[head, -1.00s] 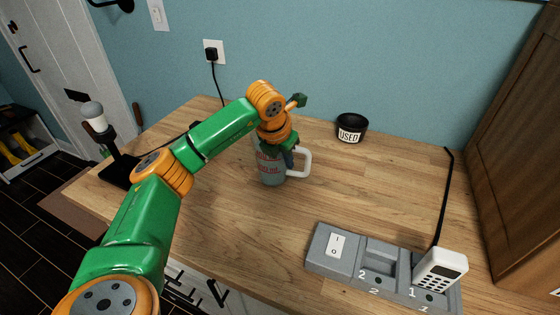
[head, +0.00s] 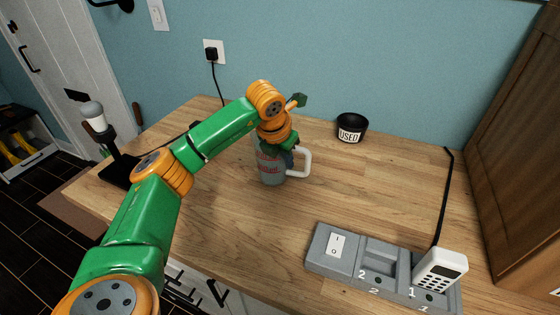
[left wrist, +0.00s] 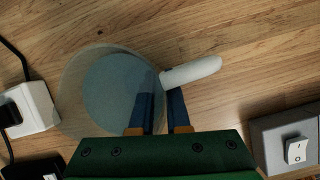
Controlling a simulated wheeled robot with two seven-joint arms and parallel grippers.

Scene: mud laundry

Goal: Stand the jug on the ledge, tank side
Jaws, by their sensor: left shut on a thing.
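The jug (head: 270,172) is a see-through grey vessel with red markings and a white handle (head: 303,163). It stands upright on the wooden counter, partly hidden behind my left gripper (head: 284,155). In the left wrist view I look down into the jug (left wrist: 90,90), which has a bluish round area inside; I cannot tell if this is liquid. My right gripper is not in view. I cannot make out a ledge or tank.
The wooden counter (head: 220,215) is clear around the jug. A black bowl marked USED (head: 352,128) stands near the wall. A grey tray (head: 340,262) with numbered slots holds a white keypad device (head: 440,270) at front right. A black stand (head: 120,165) is at left.

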